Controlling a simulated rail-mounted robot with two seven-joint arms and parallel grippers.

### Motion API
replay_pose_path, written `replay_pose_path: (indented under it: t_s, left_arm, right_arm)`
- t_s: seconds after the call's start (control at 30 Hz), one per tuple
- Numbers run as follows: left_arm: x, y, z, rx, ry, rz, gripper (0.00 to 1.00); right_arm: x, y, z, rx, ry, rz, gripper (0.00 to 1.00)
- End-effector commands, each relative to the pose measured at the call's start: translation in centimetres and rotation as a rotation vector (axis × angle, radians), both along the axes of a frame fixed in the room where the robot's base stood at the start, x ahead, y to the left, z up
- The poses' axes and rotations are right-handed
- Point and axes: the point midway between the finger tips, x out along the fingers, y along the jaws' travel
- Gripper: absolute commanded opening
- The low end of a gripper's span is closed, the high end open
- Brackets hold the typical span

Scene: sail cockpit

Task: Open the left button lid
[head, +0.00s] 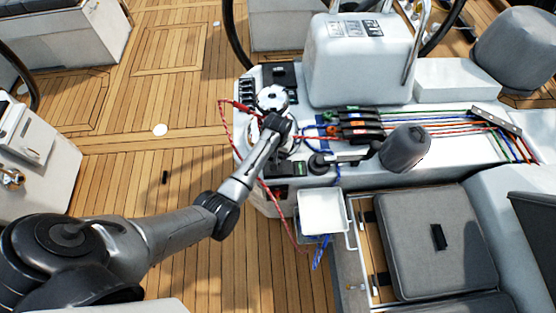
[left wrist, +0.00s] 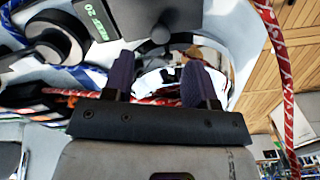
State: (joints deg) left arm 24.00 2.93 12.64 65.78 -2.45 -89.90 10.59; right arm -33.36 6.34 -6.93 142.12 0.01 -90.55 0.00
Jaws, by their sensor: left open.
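My left gripper (left wrist: 158,62) is open in the left wrist view, its two dark purple fingers apart with nothing held between them. A shiny chrome surface shows beyond and between the fingertips. A small dark knob-like piece (left wrist: 160,32) stands just above the fingertips; I cannot tell whether it is the left button lid. A black round ring-shaped part (left wrist: 50,42) lies at the upper left, apart from the fingers. In the head view my left arm reaches the console's left end, and its wrist hides the fingers. My right gripper is not in view.
A small display (left wrist: 97,20) sits near the ring-shaped part. A red-and-white rope (left wrist: 275,45) hangs beside the gripper. The teak deck (head: 120,175) is mostly clear.

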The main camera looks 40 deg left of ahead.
Motion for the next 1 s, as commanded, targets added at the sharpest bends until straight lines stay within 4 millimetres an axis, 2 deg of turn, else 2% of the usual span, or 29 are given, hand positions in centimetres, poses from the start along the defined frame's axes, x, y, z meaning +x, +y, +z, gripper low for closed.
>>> replay_pose_path:
  t_s: [0.1, 0.4, 0.87, 1.0]
  left_arm:
    - [0.0, 0.0, -2.3, 0.001, 0.001, 0.000, 0.52]
    - [0.0, 0.0, -5.4, 0.001, -0.001, 0.000, 0.52]
    - [0.0, 0.0, -6.1, 0.001, -0.002, 0.000, 0.52]
    - [0.0, 0.0, -6.1, 0.001, -0.002, 0.000, 0.41]
  right_arm:
    - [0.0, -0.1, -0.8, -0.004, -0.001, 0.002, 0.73]
    - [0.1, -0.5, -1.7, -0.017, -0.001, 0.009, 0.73]
    - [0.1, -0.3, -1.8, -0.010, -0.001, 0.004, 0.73]
    - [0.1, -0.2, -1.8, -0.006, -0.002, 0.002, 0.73]
